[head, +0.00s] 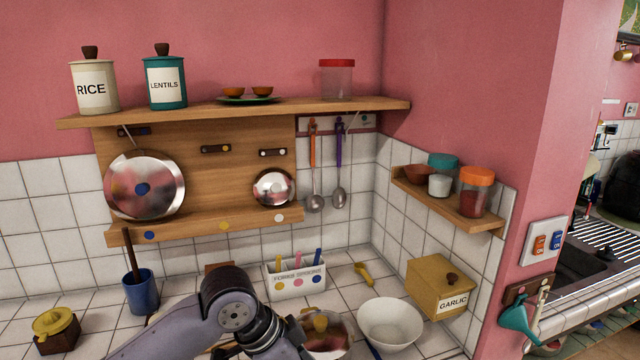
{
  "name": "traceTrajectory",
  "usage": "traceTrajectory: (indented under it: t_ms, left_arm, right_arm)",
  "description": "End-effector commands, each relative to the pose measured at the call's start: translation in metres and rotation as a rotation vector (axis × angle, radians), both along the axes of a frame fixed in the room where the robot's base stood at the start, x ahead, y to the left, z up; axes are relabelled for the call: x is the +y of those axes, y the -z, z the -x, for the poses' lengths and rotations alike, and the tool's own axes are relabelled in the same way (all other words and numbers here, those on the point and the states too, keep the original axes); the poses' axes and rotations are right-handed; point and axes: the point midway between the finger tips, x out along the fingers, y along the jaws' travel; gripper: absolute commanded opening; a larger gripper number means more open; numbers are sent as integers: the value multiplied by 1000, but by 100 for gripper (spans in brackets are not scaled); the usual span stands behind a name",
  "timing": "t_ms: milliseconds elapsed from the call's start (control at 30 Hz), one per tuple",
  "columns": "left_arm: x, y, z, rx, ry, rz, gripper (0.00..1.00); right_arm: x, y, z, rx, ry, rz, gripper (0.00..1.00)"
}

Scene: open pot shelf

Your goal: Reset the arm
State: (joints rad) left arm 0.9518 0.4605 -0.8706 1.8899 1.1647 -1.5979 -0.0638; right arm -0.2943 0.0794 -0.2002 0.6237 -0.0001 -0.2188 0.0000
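One of my arms (235,312) comes in from the lower left of the head view. It bends at a dark joint over the counter, and its far part turns down toward the bottom edge. No gripper fingers show on it, so whether it holds anything is hidden. My other arm and its gripper are not in view. The arm is in front of the counter, left of a metal pot (326,343) and below the white forks-and-spoons box (296,285).
A white bowl (390,322), a yellow garlic box (440,287), a blue cup (141,294) and a yellow juicer (56,328) stand on the tiled counter. A wooden shelf (240,109) bears jars above. Lids (144,186) hang below. A small corner shelf (450,207) juts out at right.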

Motion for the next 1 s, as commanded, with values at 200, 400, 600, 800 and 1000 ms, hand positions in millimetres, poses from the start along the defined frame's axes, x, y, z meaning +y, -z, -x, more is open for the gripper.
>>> traceTrajectory:
  t_ms: [200,400,600,800,1000]
  left_arm:
    - [-12,43,28,8,-65,77,50]
    - [-6,83,57,15,-222,147,50]
    - [26,123,90,36,-448,159,50]
    - [81,160,133,64,-697,91,50]
    - [130,182,175,82,-871,-9,50]
  right_arm:
    - [-1,1,9,15,0,1,25]
    - [-1,1,10,15,0,1,25]
    - [-1,1,9,14,0,2,25]
    - [-1,1,8,12,0,2,25]
    - [-1,0,7,10,0,1,25]
